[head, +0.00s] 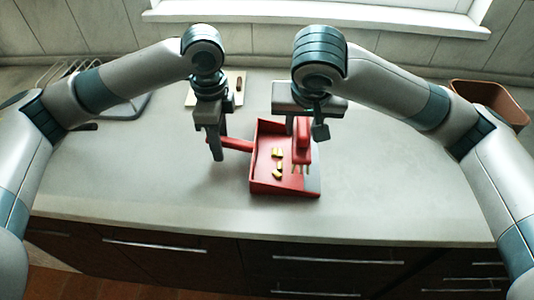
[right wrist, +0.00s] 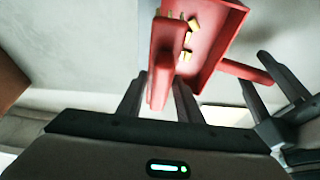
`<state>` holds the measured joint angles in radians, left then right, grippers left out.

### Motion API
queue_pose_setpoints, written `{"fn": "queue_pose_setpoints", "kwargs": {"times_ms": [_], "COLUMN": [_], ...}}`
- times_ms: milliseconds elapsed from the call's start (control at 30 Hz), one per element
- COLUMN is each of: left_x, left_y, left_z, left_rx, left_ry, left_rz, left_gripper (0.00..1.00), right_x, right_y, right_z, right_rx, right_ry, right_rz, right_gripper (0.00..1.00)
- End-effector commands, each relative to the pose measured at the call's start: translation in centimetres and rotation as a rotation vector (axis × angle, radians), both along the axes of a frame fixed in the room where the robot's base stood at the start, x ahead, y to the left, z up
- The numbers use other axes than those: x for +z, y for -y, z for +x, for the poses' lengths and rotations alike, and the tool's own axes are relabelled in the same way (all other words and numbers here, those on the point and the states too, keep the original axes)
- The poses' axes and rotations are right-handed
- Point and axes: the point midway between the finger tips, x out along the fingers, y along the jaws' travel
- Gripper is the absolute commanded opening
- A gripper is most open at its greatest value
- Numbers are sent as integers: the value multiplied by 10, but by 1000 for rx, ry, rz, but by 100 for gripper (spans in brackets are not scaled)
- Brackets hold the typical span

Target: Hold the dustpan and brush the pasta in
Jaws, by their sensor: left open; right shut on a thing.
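The red dustpan (head: 266,181) lies on the counter, its handle (head: 238,144) pointing left; it also shows in the right wrist view (right wrist: 214,52). Several yellow pasta pieces (head: 278,164) lie within the dustpan's outline; they show in the right wrist view (right wrist: 188,40) too. My left gripper (head: 217,145) is open at the handle, one finger in front of it; I cannot tell whether it touches. My right gripper (head: 303,124) is shut on the red brush (head: 302,143), held upright over the dustpan's right part, bristles down. The brush shows between its fingers in the right wrist view (right wrist: 162,62).
A light board (head: 199,97) with a brown item lies behind my left gripper. A wire rack (head: 75,75) is at the back left and a brown bin (head: 494,98) at the back right. The counter (head: 400,190) right of the dustpan is clear, ending at its front edge.

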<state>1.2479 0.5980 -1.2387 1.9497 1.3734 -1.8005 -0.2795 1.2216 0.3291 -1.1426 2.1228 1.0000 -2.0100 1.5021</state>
Motion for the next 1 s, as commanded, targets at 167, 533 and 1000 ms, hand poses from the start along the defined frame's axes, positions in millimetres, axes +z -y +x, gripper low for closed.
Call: {"fn": "queue_pose_setpoints", "kwargs": {"times_ms": [167,533,1000], "left_x": [32,85,92], "left_y": [1,0,0], "left_z": [1,1,0], "left_rx": [-1,0,-1], "left_ry": [4,3,0], "left_rz": [-1,0,0], "left_gripper": [40,40,40], "right_x": [0,0,0], "right_y": [0,0,0], "right_z": [0,0,0], "right_rx": [0,0,0], "right_ry": [0,1,1], "right_rz": [0,0,0], "right_gripper": [6,6,6]}}
